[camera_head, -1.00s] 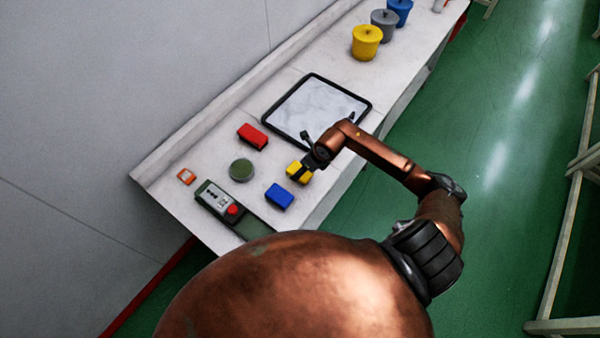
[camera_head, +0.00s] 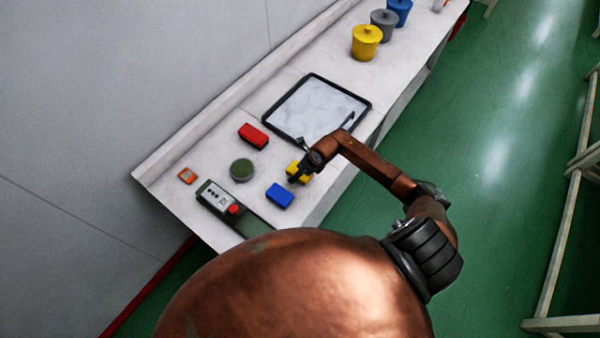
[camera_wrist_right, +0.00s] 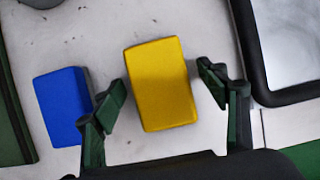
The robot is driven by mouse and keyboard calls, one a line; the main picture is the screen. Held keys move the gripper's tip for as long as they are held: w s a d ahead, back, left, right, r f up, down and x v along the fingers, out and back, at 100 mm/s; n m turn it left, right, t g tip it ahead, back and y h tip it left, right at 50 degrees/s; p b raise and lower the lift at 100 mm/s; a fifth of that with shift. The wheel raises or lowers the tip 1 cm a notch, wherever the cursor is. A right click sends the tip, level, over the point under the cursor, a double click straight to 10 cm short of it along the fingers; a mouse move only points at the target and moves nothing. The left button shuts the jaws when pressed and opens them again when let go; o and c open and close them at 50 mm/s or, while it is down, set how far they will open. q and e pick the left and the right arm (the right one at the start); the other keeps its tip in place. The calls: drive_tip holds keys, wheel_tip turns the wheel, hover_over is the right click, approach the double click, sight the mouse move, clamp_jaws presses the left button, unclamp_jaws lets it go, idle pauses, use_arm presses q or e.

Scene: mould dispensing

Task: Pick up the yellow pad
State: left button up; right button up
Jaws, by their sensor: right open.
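The yellow pad (camera_wrist_right: 161,84) is a rectangular block lying on the white table, seen large in the right wrist view. In the head view the yellow pad (camera_head: 292,167) is partly hidden by my right gripper (camera_head: 300,172). In the right wrist view my right gripper (camera_wrist_right: 164,85) is open, with one finger on each side of the pad's near part. Gaps show between the fingers and the pad. My left gripper is not in view.
A blue pad (camera_head: 279,196) lies close by, near the left finger in the wrist view. A red pad (camera_head: 253,136), a green round dish (camera_head: 241,170), a control box (camera_head: 219,200) and a black-rimmed tray (camera_head: 270,117) surround the area. Lidded pots, including a yellow one (camera_head: 366,44), stand farther back.

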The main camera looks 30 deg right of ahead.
sight(296, 169)
drive_tip(key=shift+f, duration=0.15)
drive_tip(key=shift+c, duration=0.5)
drive_tip(key=c, duration=1.2)
drive_tip(key=shift+o, duration=0.2)
drive_tip(key=shift+r, duration=0.55)
drive_tip(key=r, duration=0.1)
drive_tip(key=r+b, duration=0.1)
drive_tip(key=r, duration=0.1)
drive_tip(key=shift+a, duration=0.25)
drive_tip(key=s+a+r+b, duration=0.3)
drive_tip(key=s+a+r, duration=0.2)
drive_tip(key=a+r, duration=0.4)
drive_tip(key=a, duration=0.3)
drive_tip(key=shift+a+r, duration=0.2)
drive_tip(key=shift+a, duration=0.1)
